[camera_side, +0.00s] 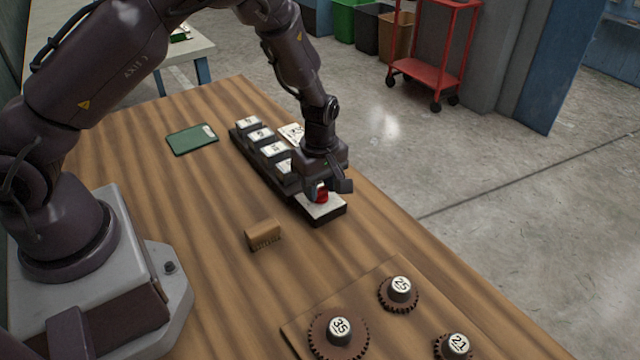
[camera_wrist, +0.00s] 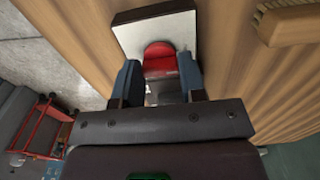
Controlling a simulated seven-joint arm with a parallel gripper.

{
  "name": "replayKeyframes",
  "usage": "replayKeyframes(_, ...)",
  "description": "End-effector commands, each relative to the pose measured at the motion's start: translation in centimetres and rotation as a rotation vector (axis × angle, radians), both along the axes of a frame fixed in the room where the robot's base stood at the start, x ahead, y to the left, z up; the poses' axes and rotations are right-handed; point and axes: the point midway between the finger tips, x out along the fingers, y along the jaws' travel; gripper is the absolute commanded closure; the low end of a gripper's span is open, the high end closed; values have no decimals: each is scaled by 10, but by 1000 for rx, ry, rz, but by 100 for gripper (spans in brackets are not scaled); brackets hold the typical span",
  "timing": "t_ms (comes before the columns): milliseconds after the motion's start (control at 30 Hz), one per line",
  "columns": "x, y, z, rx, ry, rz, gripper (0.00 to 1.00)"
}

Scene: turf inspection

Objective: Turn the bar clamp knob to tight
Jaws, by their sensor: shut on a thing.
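A red knob (camera_side: 321,196) sits on a white-topped plate (camera_side: 327,211) at the near end of a long dark base. My gripper (camera_side: 318,188) points down at it and is shut on the knob. In the wrist view the red knob (camera_wrist: 160,57) lies between the two fingertips (camera_wrist: 159,78), over the white plate (camera_wrist: 128,36). The fingers hide part of the knob in the side view. I cannot read any tight mark or the knob's exact angle.
Several numbered blocks (camera_side: 261,137) stand in a row along the dark base behind my gripper. A wooden brush (camera_side: 263,236) lies to the left. A board (camera_side: 375,310) with gears is in front. A green clipboard (camera_side: 192,140) lies farther back. The table's right edge is close.

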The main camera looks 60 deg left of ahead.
Motion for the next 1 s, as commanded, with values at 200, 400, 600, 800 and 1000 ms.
replayKeyframes(200, 0, 0, 0, -3, 3, -96, 86)
replayKeyframes(400, 0, 0, 0, -3, 3, -256, 86)
replayKeyframes(600, 0, 0, 1, -3, 4, -446, 86)
replayKeyframes(800, 0, 0, 1, -3, 3, -638, 86)
replayKeyframes(1000, 0, 0, 1, -2, 3, -828, 86)
